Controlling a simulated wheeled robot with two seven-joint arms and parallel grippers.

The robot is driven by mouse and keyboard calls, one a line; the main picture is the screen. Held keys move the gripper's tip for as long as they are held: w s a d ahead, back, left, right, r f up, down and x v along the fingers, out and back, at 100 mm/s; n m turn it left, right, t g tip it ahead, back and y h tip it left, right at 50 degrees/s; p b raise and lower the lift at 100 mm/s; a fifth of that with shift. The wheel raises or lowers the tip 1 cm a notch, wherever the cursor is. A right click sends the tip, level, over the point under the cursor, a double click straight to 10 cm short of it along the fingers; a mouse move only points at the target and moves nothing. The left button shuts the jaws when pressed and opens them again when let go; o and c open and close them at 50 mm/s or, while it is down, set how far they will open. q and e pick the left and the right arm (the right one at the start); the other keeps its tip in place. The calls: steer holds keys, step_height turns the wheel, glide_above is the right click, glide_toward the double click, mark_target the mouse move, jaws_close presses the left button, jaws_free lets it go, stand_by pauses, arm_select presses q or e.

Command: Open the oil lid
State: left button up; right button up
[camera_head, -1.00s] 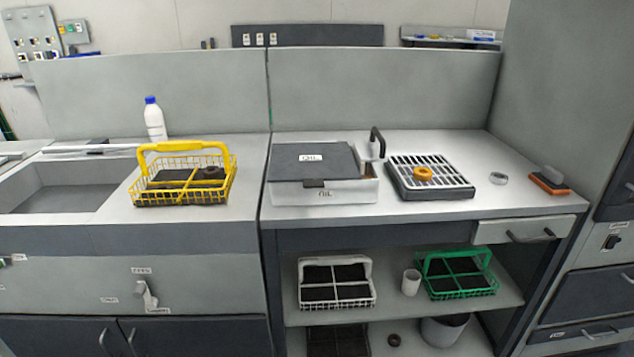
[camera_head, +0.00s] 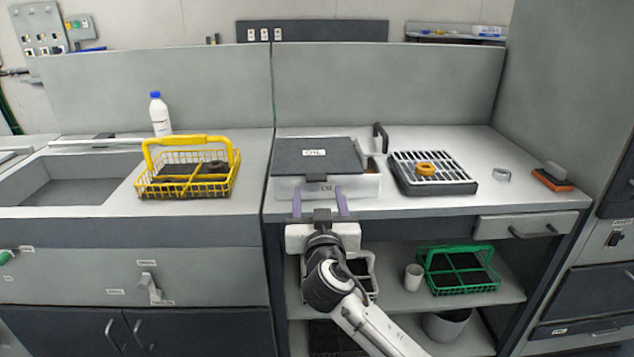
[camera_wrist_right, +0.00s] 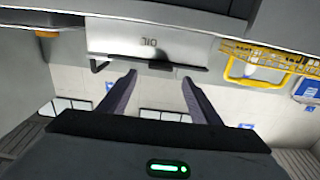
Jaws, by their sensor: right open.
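A small dark tab (camera_head: 315,177) sits at the lid's front edge. My right gripper (camera_head: 320,190) is open and empty, its two purple fingers pointing at the box front, just below and in front of the tab. My left gripper is not in view.
A yellow basket (camera_head: 187,186) with dark dividers stands left of the box, and a white bottle (camera_head: 160,118) behind it. A grilled tray (camera_head: 440,184) holding an orange ring (camera_head: 425,169) stands to the right. The counter edge (camera_head: 400,214) lies in front of the box.

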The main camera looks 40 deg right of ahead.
mark_target(317, 180)
steer(key=shift+x, duration=3)
